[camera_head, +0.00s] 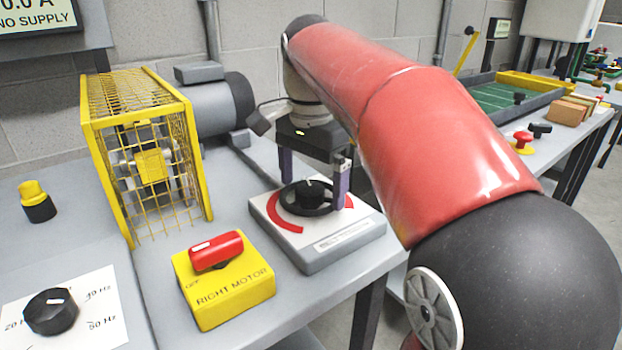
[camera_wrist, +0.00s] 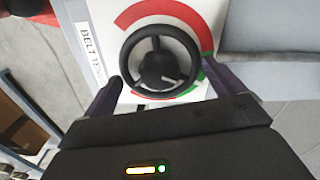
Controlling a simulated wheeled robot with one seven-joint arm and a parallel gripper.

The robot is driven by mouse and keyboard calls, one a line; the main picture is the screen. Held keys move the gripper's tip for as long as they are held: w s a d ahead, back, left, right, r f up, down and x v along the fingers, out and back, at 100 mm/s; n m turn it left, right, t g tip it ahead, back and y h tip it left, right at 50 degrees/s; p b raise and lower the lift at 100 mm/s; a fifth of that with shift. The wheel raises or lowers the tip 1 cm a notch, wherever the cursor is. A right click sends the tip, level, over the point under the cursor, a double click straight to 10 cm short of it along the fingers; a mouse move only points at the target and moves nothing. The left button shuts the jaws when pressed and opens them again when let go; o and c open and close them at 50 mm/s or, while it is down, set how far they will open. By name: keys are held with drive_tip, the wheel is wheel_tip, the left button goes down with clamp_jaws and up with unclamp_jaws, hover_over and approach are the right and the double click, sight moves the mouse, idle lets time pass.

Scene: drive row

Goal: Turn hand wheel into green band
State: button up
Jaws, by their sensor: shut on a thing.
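The black three-spoke hand wheel (camera_head: 306,197) sits on a white panel on a grey block. In the wrist view the wheel (camera_wrist: 160,60) has a red arc (camera_wrist: 135,13) around its upper side. The green band (camera_wrist: 205,80) shows at its lower right, partly hidden by the wheel and a finger. A small white mark on the hub faces the lower right, towards the green side; I cannot tell its exact alignment. My gripper (camera_head: 314,194) points down over the wheel, its two purple fingers shut on opposite sides of the rim.
A yellow box labelled RIGHT MOTOR (camera_head: 225,290) with a red handle stands in front left of the wheel's block. A yellow mesh guard (camera_head: 140,155) and a grey motor (camera_head: 212,105) stand behind left. A black knob (camera_head: 50,311) is at the lower left.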

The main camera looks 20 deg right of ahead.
sight(311, 187)
drive_tip(key=shift+m, duration=0.3)
drive_tip(key=o, duration=0.6)
drive_tip(key=shift+o, duration=0.2)
drive_tip(key=shift+r, duration=3.85)
